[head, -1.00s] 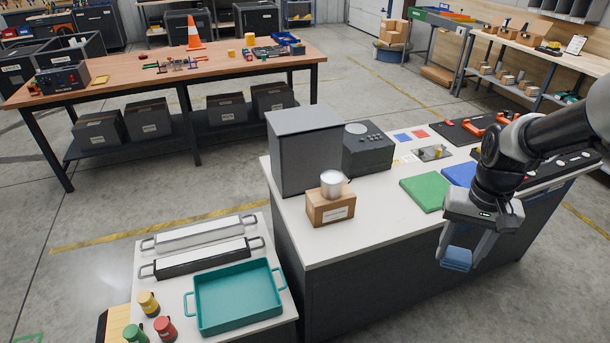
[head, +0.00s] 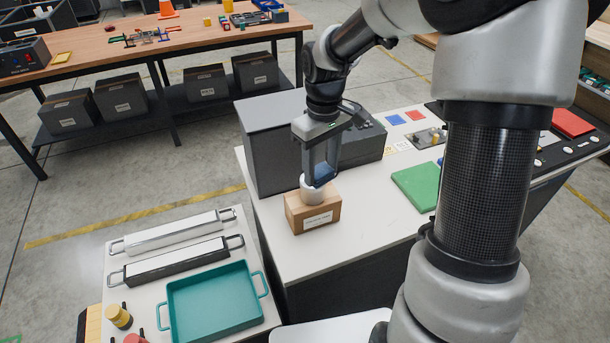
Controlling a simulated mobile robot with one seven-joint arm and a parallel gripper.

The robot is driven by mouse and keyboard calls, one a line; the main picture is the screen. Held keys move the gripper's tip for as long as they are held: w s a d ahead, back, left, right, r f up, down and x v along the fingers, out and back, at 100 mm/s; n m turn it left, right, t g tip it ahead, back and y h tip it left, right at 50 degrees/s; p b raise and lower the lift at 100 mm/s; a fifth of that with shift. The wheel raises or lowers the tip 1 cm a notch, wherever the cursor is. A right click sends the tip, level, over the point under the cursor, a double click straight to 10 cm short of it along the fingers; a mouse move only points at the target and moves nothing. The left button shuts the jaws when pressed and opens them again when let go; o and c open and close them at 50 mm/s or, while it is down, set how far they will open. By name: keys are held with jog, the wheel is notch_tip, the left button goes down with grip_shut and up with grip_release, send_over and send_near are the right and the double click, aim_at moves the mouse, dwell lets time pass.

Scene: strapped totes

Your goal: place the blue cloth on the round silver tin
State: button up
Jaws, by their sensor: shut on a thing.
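My gripper (head: 319,178) points down over the white counter and is shut on the blue cloth (head: 325,174), a small dark-blue folded piece between its fingers. The round silver tin (head: 312,193) stands upright on a cardboard-brown box (head: 314,217) with a white label, near the counter's front left. The cloth is at the tin's top and hides part of it. I cannot tell whether the cloth touches the tin.
A tall grey box (head: 262,150) stands just behind the tin. A green folded piece (head: 416,186) lies to the right. A teal tray (head: 214,309) is on a lower table at the left. Bare counter (head: 372,215) lies between the brown box and the green piece.

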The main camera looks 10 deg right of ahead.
jog(key=w+r+n, duration=0.3)
jog(key=w+n, duration=0.4)
jog(key=n, duration=0.7)
jog(key=shift+n, duration=0.3)
notch_tip(320, 180, down, 10)
jog(key=shift+w+a+r, duration=0.1)
jog(key=shift+w+r, duration=0.05)
jog(key=shift+r, duration=0.05)
jog(key=shift+f, duration=0.2)
jog(key=o, duration=1)
jog(key=shift+r, duration=0.1)
notch_tip(320, 180, up, 12)
jog(key=shift+r, duration=0.15)
